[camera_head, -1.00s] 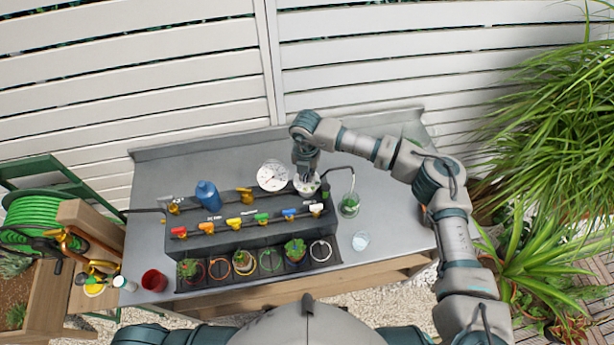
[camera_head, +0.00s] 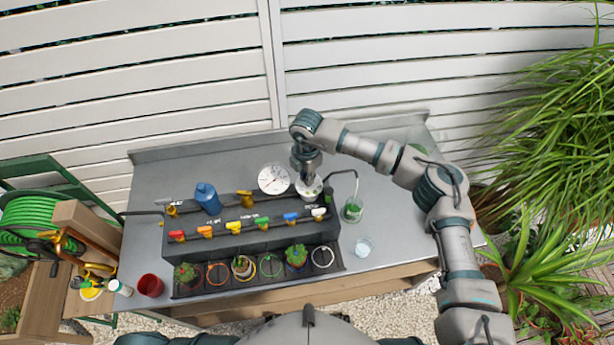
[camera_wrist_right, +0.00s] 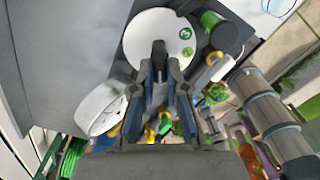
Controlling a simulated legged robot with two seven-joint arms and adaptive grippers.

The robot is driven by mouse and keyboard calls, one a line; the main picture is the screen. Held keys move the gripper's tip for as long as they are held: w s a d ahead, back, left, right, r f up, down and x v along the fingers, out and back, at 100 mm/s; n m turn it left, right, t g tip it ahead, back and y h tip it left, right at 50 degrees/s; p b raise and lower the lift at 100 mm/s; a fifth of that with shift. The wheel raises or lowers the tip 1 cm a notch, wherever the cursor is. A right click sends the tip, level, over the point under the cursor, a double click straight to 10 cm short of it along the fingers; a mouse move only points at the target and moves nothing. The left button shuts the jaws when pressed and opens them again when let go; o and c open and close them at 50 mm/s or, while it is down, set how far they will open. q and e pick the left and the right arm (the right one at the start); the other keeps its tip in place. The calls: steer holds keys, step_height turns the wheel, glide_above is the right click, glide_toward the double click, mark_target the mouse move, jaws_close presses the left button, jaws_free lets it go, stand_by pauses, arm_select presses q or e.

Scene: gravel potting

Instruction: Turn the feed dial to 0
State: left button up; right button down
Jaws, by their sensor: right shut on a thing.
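The feed dial is a white round disc (camera_head: 312,193) at the right end of the grey manifold, partly hidden by my right gripper (camera_head: 308,180). In the right wrist view the dial face (camera_wrist_right: 140,42) fills the top middle, with green marks on its right side and a dark knob (camera_wrist_right: 158,50) standing near its centre. My right gripper (camera_wrist_right: 160,78) points down at the dial and is shut on the knob. Which mark the dial points to is too small to tell. My left gripper is out of view.
A white gauge (camera_head: 273,179) stands just left of the dial. Several coloured valves line the manifold (camera_head: 265,240). A blue bottle (camera_head: 207,198) stands further left. A bent spout (camera_head: 345,172) and green-filled glass (camera_head: 353,210) are close on the right. Pots line the front tray.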

steer(key=shift+w+r, duration=0.15)
steer(key=shift+w, duration=0.05)
steer(key=c, duration=1.2)
jaws_free()
step_height(320, 180, up, 12)
steer(key=shift+a+f, duration=0.1)
steer(key=shift+f, duration=0.1)
